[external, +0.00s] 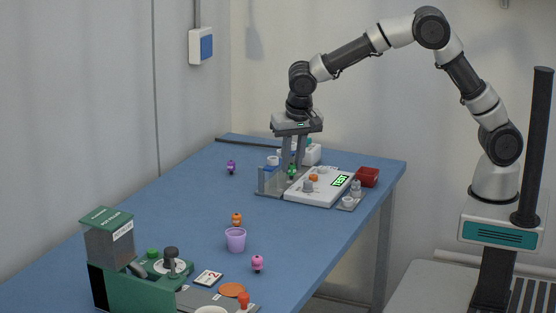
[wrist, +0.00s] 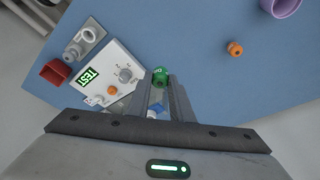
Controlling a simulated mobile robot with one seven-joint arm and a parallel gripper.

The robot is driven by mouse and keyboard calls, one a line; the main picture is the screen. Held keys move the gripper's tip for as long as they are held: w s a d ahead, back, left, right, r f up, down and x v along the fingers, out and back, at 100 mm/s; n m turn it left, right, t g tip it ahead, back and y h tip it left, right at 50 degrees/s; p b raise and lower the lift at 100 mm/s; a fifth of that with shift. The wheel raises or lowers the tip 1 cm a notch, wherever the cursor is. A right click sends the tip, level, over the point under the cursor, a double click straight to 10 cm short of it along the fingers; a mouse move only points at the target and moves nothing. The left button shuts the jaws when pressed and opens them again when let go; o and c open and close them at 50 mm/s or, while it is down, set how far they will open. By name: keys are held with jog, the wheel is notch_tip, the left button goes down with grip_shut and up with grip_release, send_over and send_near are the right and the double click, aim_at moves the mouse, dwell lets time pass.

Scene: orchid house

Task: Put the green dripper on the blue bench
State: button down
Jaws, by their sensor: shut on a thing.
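The green dripper (external: 292,172) is a small dark green piece between the fingertips of my gripper (external: 291,168). In the wrist view the green dripper (wrist: 160,76) shows at the ends of the two grey fingers, and my gripper (wrist: 161,82) is shut on it. The fingers point down at the left part of a grey tray with a white test device (external: 322,187). I cannot tell whether the dripper touches the tray. The blue bench (external: 195,218) has a wide bare top left of and in front of the tray.
An orange dripper (external: 237,219), a purple dripper (external: 231,167) and a pink dripper (external: 257,264) stand on the bench. A lilac cup (external: 235,239) stands near the orange one. A red box (external: 367,177) is right of the test device. A green machine (external: 140,285) fills the near end.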

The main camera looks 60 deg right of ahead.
jog(key=shift+s+a+f+b, duration=0.25)
jog(key=shift+f+b, duration=0.05)
jog(key=shift+f, duration=1.5)
jog(key=shift+s+a+f+b, duration=0.2)
jog(key=shift+a+f+b, duration=0.05)
jog(key=shift+f, duration=1.6)
jog(key=shift+s+a+f+b, duration=0.25)
jog(key=shift+f+b, duration=0.05)
jog(key=shift+f, duration=1.5)
jog(key=c, duration=1.6)
grip_release()
